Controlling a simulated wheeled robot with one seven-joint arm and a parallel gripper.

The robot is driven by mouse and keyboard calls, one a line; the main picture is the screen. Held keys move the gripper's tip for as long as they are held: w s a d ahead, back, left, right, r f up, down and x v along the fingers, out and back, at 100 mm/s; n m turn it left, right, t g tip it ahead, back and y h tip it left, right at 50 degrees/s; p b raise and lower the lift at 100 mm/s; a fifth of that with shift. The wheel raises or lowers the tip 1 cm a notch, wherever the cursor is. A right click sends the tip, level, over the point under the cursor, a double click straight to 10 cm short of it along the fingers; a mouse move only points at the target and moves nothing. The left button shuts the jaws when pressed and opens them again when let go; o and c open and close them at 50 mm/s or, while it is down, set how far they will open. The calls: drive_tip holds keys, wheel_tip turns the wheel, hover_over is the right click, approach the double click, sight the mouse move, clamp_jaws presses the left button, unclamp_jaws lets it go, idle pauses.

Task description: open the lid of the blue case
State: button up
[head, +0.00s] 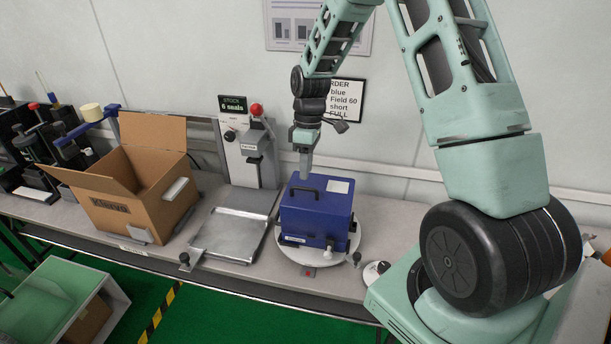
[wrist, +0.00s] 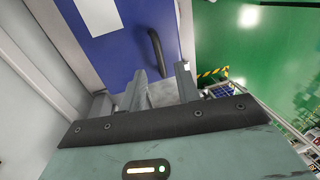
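The blue case (head: 308,220) stands upright on a round white turntable (head: 284,246). Its lid (head: 325,198) is shut and has a dark handle (head: 307,189) and a white label (head: 338,186) on top. My gripper (head: 304,177) points down over the back left part of the lid, close to the handle. In the wrist view my gripper (wrist: 159,84) shows two fingers apart with nothing between them. The handle (wrist: 157,52) lies beyond the fingertips on the blue lid (wrist: 122,55). I cannot tell whether the fingers touch the case.
An open cardboard box (head: 118,205) stands on the bench at left. A metal tray (head: 228,236) lies between it and the case. A press with a red knob (head: 257,110) stands behind the tray. The wall is close behind the case. Green floor (head: 240,318) lies in front of the bench.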

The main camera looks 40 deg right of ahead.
hover_over(305, 196)
drive_tip(key=shift+d+f+p, duration=0.1)
drive_tip(key=shift+f+p, duration=0.2)
drive_tip(key=shift+f, duration=1.75)
drive_tip(key=shift+c, duration=0.2)
clamp_jaws()
drive_tip(key=shift+r, duration=0.1)
